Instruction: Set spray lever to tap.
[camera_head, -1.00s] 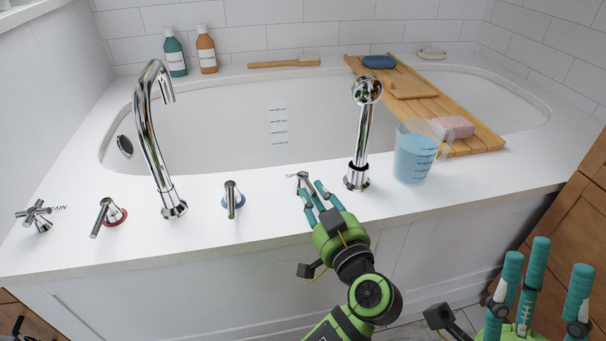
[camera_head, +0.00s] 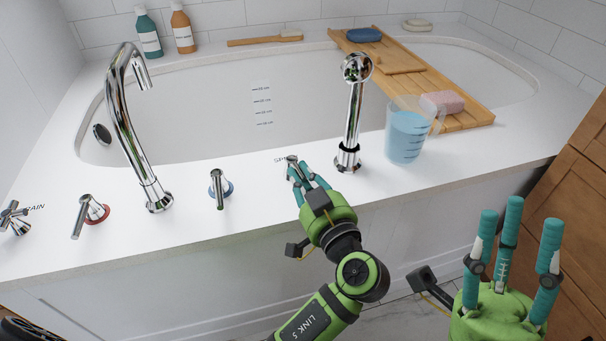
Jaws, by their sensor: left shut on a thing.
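The spray lever (camera_head: 291,160) is a small chrome handle on the white tub deck, left of the chrome hand shower. Only its top end shows; my fingers cover the rest. A partly hidden label starting "SP" (camera_head: 280,160) is printed on the deck beside it. My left gripper (camera_head: 304,178) is shut on the lever, its teal fingers close around it from the front right. The lever's exact angle is hidden. My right gripper (camera_head: 510,250) is open and empty at the lower right, with fingers spread upward, away from the tub.
The hand shower (camera_head: 352,115) stands just right of my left gripper, with a blue measuring jug (camera_head: 405,138) beside it. A blue-ringed tap handle (camera_head: 219,188) and the tall spout (camera_head: 130,130) stand to the left. A wooden bath tray (camera_head: 455,105) crosses the tub. Wooden cabinet at right.

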